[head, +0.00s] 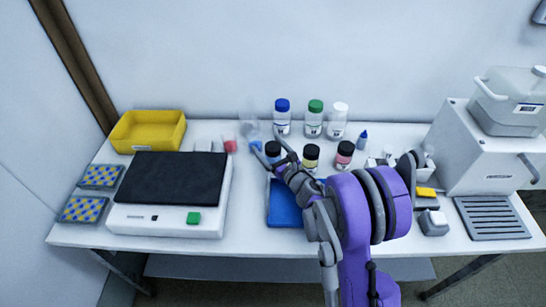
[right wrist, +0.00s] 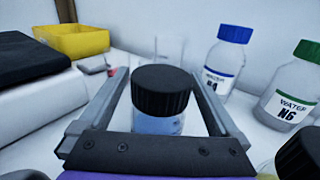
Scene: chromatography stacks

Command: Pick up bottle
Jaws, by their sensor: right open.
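A bottle with a black cap and pale blue contents (head: 273,149) stands at the left end of the front row on the table. It also shows in the right wrist view (right wrist: 160,92), upright between my fingers. My right gripper (head: 270,147) is open, with one finger on each side of this bottle and gaps beside the cap. In the front row are also a yellow-labelled bottle (head: 311,157) and a red-labelled bottle (head: 344,156), both black-capped. Behind stand a blue-capped bottle (head: 282,118), a green-capped bottle (head: 314,119) and a white-capped bottle (head: 338,121). My left gripper is out of view.
A clear glass vessel (head: 249,126) stands behind the gripper. A blue mat (head: 283,212) lies under my right arm. A black-topped device (head: 165,180) and a yellow bin (head: 148,131) are on the left. A white machine (head: 487,150) stands on the right.

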